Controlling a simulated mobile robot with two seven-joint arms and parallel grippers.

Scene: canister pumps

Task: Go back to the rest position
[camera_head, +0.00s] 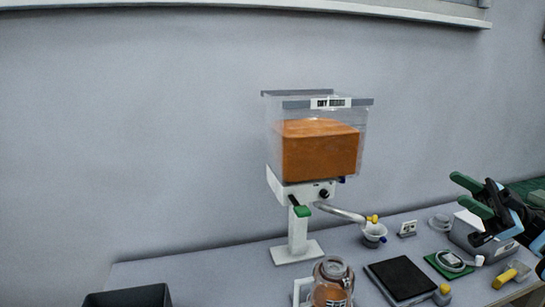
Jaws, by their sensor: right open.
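My right gripper (462,190) comes in at the right edge of the head view, with its two green-tipped fingers apart and nothing between them. It appears above or in front of a grey box (470,236) on the right part of the table. My left gripper is out of view.
A clear hopper (318,145) of orange material stands on a white dispenser (298,225) with a spout over a small cup (374,235). A glass jar (332,283), black pad (401,278) and dark bin (130,296) are in front. The wall is behind.

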